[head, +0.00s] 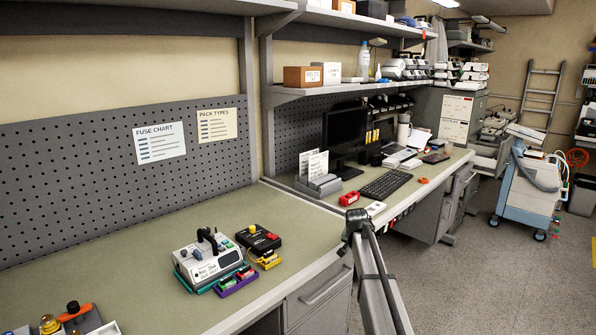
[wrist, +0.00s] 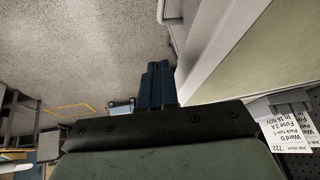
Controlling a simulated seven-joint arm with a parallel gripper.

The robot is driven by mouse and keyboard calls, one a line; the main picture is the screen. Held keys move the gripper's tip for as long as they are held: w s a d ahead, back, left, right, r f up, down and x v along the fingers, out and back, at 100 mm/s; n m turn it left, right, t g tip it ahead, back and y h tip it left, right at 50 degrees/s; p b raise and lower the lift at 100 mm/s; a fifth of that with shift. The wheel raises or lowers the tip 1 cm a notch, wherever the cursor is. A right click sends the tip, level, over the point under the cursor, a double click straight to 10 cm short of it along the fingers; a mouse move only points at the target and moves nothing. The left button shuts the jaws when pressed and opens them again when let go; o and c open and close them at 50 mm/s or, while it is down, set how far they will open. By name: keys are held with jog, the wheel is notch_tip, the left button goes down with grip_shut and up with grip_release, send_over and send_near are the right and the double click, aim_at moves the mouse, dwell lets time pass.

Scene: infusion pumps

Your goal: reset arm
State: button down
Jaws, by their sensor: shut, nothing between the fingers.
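My gripper (head: 357,221) is held up in front of the bench edge in the head view, with my arm rising to it from the bottom. In the wrist view the two dark blue fingers (wrist: 158,82) are together with nothing between them. The white pump (head: 208,259) stands on the near bench, left of my gripper and apart from it.
The bench front edge (head: 300,284) runs close to my arm. A card holder (head: 318,187), a red item (head: 348,198), a keyboard (head: 386,184) and a monitor (head: 345,135) are on the far bench. The floor (head: 480,270) at right is clear. A blue-white cart (head: 530,190) stands farther back.

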jog(key=s+a+f+n+g, duration=0.1)
jog(key=s+f+n+g, duration=0.15)
jog(key=s+f, duration=1.3)
jog(key=s+a+f+n+g, duration=0.1)
jog(key=s+f+g, duration=0.3)
jog(key=s+f, duration=1.15)
jog(key=s+f+n+g, duration=0.1)
jog(key=s+f, duration=0.3)
jog(key=s, duration=0.8)
jog(key=s+a+f+n+g+y, duration=0.1)
jog(key=s+f+g, duration=0.2)
jog(key=s, duration=1)
jog(key=s+a+f+n+g, duration=0.1)
jog(key=s+f+g, duration=0.1)
jog(key=s+f, duration=0.5)
jog(key=s, duration=0.6)
jog(key=shift+y, duration=0.4)
jog(key=shift+f, duration=0.1)
